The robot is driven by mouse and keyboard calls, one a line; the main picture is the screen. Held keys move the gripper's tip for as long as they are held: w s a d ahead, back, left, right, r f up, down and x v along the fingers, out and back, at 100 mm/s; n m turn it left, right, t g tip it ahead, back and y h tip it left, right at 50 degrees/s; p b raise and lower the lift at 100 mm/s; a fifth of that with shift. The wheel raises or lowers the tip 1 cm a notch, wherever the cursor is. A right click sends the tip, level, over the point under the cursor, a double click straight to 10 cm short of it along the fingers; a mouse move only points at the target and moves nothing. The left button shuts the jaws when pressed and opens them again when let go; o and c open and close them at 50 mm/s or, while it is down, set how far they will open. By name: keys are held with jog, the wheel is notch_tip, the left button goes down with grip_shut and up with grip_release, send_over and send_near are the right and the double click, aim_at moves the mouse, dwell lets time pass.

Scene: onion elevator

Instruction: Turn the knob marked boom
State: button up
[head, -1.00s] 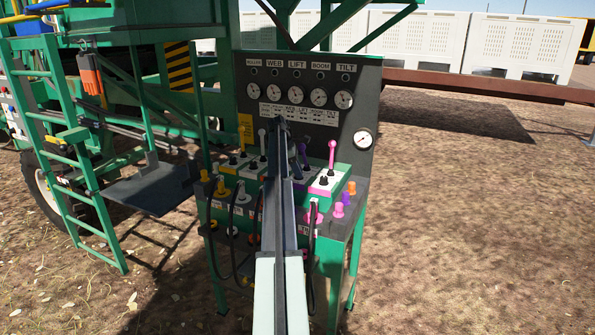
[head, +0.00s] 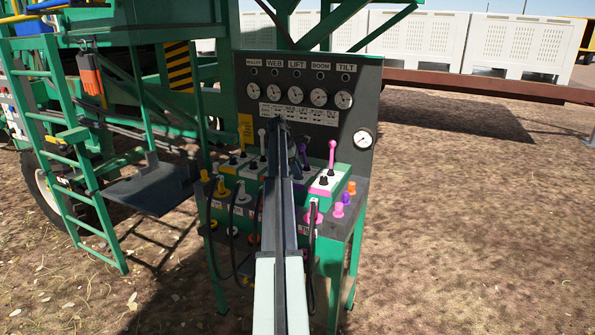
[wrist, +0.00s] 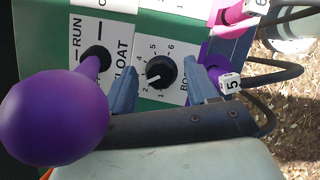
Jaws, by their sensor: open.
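The boom knob (wrist: 161,72) is a small round black dial with a white pointer line, on a white plate with numbers around it. Its label beside the dial is partly cut off by a finger and reads "BOO". My gripper (wrist: 162,68) is open, with one blue-grey finger to each side of the dial in the wrist view. I cannot tell whether either finger touches it. In the head view my arm covers the boom knob, and the fingers do not show clearly.
A purple lever ball (wrist: 54,117) stands close beside my left finger in the wrist view. A purple fitting (wrist: 218,78) tagged 5 and cables lie to the right. The control panel (head: 358,85) with gauges rises behind; another lever (head: 332,153) stands to the right.

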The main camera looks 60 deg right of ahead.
jog(key=v, duration=1.3)
jog(key=shift+r, duration=0.4)
jog(key=shift+w, duration=0.1)
jog(key=s+a+n, duration=0.1)
jog(key=s+a, duration=0.2)
jog(key=a, duration=0.1)
jog(key=d+f+n, duration=0.1)
jog(key=d+f, duration=0.1)
jog(key=f, duration=0.2)
jog(key=s+d+f+n+t+h, duration=0.1)
jog(key=f+n, duration=0.1)
jog(key=f, duration=0.2)
jog(key=s+d+f+n, duration=0.1)
jog(key=d+f+n, duration=0.1)
jog(key=f, duration=0.3)
jog(key=shift+s+d+h, duration=0.1)
jog(key=shift+d+h, duration=0.3)
jog(key=c, duration=1.1)
